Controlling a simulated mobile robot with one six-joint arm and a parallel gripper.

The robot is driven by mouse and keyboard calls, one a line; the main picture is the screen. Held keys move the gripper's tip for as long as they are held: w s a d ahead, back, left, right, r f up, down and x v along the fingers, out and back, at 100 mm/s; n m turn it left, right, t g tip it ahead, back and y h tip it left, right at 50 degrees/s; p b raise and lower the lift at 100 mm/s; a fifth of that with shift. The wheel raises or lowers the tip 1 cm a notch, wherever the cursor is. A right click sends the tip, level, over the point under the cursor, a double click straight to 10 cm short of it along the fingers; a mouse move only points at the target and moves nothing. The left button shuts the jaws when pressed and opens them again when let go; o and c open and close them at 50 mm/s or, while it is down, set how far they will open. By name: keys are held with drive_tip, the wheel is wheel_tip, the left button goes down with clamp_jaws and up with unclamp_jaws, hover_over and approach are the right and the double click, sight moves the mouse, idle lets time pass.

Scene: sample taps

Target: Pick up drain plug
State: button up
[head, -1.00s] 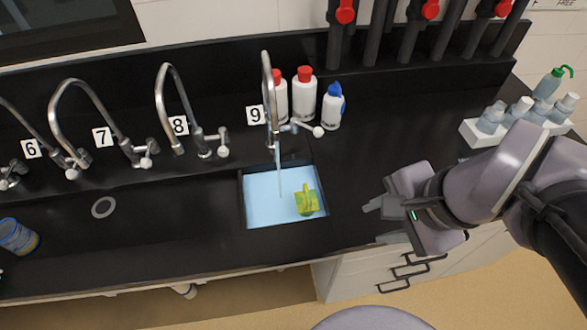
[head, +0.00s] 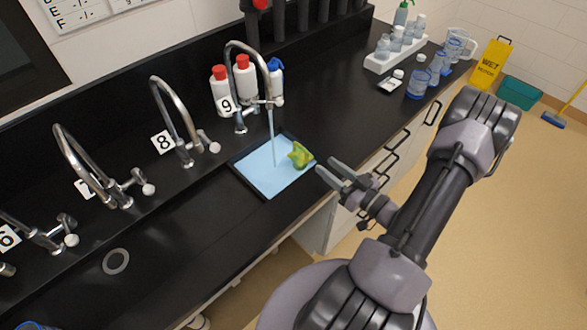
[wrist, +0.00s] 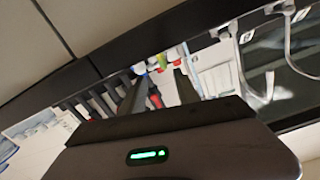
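I cannot make out a drain plug for certain. Under tap 9 (head: 250,70) a square basin (head: 238,166) holds light blue water (head: 268,178), and a stream runs into it. A lumpy yellow-green thing (head: 300,154) lies at the basin's right side; its kind is unclear, and it may hide part of the basin floor. My gripper (head: 327,168) is open and empty, just right of the basin near the counter's front edge. In the wrist view its two fingers stand apart (wrist: 158,90) with nothing held between them.
A grey drain ring (head: 116,261) sits in the black trough at left. Taps 7 and 8 (head: 178,120) stand along the back. White bottles with red caps (head: 243,78) stand behind tap 9. A white bottle rack (head: 392,58) and jars stand at far right.

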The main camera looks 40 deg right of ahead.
sight(303, 149)
drive_tip(key=w+b, duration=0.1)
drive_tip(key=w, duration=0.2)
drive_tip(key=w+a+b, duration=0.1)
drive_tip(key=w, duration=0.2)
drive_tip(key=w+b, duration=0.1)
drive_tip(key=w, duration=0.3)
drive_tip(key=shift+w+a+r, duration=0.1)
drive_tip(key=shift+a+r, duration=0.1)
clamp_jaws()
idle(0.8)
